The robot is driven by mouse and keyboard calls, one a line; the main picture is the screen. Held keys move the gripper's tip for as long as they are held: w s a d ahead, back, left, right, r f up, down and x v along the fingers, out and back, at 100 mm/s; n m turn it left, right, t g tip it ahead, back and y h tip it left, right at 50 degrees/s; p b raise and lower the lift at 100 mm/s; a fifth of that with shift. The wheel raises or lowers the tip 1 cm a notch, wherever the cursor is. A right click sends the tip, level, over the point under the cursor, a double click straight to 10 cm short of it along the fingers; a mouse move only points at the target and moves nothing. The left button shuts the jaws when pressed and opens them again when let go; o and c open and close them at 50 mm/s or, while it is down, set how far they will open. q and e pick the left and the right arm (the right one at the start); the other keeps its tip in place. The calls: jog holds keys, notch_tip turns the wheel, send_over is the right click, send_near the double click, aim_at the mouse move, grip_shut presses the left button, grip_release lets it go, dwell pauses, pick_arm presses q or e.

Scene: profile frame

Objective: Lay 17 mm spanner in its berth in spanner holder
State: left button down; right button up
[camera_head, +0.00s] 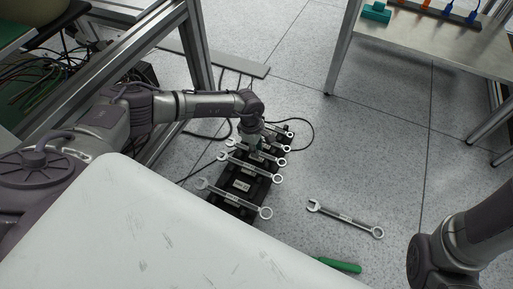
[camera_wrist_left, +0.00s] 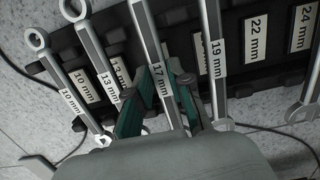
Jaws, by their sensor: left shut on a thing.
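The 17 mm spanner (camera_wrist_left: 160,82), silver with a white size label, is between the teal pads of my left gripper (camera_wrist_left: 158,98). The gripper is shut on its shank, over the black spanner holder (camera_wrist_left: 271,101). The spanner lines up roughly with its neighbours; I cannot tell if it touches the holder. The 17 mm berth label is not readable behind it. In the head view my left gripper (camera_head: 257,149) hangs over the far half of the holder (camera_head: 228,206) and partly hides the spanner. My right gripper is out of view.
The 10 mm (camera_wrist_left: 70,98), 13 mm (camera_wrist_left: 108,80) and 19 mm (camera_wrist_left: 217,60) spanners flank it closely. The berth labelled 22 mm (camera_wrist_left: 256,35) looks empty. A loose spanner (camera_head: 345,218) and a green handle (camera_head: 340,264) lie on the floor to the right.

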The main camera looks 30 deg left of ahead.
pick_arm(q)
jog(key=shift+f, duration=0.2)
jog(key=c, duration=1)
grip_release()
jog(key=shift+r, duration=0.1)
jog(key=r, duration=0.4)
jog(key=a+r, duration=0.1)
jog(key=r, duration=0.1)
jog(key=shift+r, duration=0.7)
jog(key=shift+d, duration=0.15)
